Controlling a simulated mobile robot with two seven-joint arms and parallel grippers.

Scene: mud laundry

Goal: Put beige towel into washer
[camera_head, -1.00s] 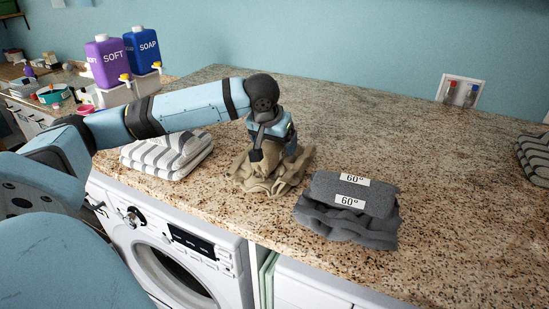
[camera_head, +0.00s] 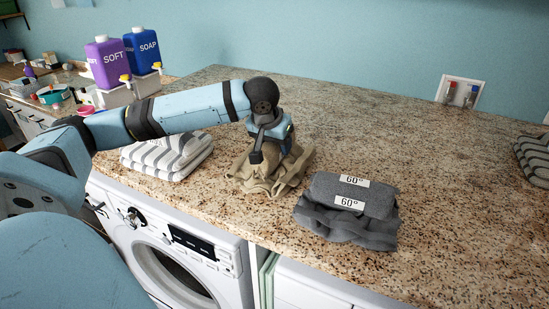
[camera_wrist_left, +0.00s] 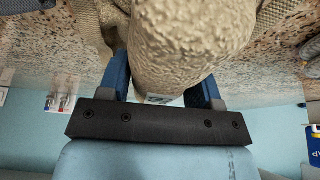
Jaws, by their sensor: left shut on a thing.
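The beige towel (camera_head: 264,180) lies crumpled on the granite counter near its front edge in the head view. My left gripper (camera_head: 275,150) points down over it and is shut on its top, which is bunched up between the fingers. In the left wrist view the beige towel (camera_wrist_left: 190,45) fills the space between the two blue fingers of my left gripper (camera_wrist_left: 163,85). The washer (camera_head: 180,255) stands below the counter, to the left of the towel. Its round door (camera_head: 172,275) is partly cut off by the picture edge. My right gripper does not show.
Folded grey-striped towels (camera_head: 168,155) lie left of the beige towel. Dark grey cloths (camera_head: 350,208) with 60° labels lie to its right. Purple (camera_head: 107,62) and blue (camera_head: 142,48) bottles stand at the back left. The counter behind is clear.

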